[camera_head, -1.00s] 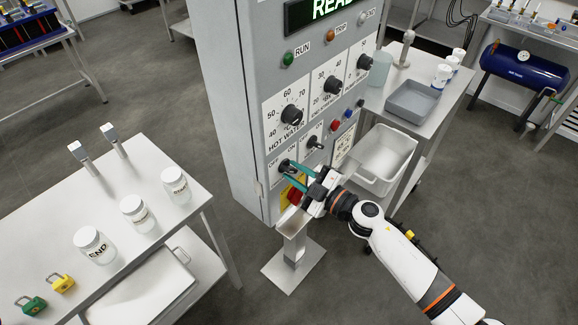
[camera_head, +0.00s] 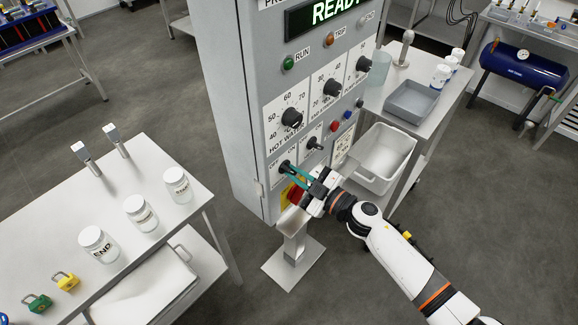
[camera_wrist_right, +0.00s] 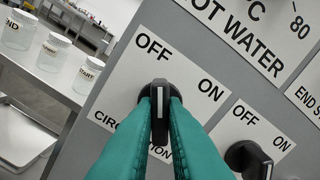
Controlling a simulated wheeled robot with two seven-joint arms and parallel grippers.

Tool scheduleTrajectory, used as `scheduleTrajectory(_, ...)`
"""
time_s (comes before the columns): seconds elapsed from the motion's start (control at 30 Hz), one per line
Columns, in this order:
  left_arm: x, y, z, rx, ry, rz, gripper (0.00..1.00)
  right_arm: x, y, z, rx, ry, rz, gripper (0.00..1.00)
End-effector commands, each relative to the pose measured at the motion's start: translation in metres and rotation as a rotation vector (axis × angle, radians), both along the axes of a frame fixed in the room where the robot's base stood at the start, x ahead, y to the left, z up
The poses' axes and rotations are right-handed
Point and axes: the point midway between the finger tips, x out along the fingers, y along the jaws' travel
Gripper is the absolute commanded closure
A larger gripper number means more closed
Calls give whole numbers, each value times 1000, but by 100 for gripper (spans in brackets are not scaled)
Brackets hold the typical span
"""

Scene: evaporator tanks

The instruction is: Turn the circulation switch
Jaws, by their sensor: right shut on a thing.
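The circulation switch (camera_wrist_right: 159,112) is a black knob on a white plate marked OFF and ON, low on the grey control cabinet. Its white line points up toward OFF in the right wrist view. The plate's lower label is partly hidden by my fingers. In the head view the switch (camera_head: 285,167) is at the cabinet's lower left. My right gripper (camera_head: 291,171) reaches it from the lower right. Its teal fingers, also in the right wrist view (camera_wrist_right: 160,115), are shut on the knob from both sides. My left gripper is not in view.
A similar black OFF/ON knob (camera_wrist_right: 248,160) sits just right of the held switch. Hot water dial (camera_head: 291,117) is above. A red knob (camera_head: 297,194) is just below my gripper. A table with jars (camera_head: 98,244) stands left; a white tub (camera_head: 381,160) is at right.

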Motion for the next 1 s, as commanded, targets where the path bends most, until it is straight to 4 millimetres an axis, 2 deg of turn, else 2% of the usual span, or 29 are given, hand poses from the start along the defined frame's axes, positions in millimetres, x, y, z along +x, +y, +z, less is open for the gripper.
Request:
scheduleTrajectory(0.3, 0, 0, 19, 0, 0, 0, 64, 0, 0, 2, 92, 130, 0, 100)
scheduleTrajectory(0.63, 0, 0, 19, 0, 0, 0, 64, 0, 0, -1, 107, 149, 0, 100)
scheduleTrajectory(0.83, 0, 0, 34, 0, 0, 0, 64, 0, 0, 2, 175, 247, 0, 100)
scheduleTrajectory(1.0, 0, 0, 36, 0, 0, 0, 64, -1, 0, -1, 211, 295, 0, 100)
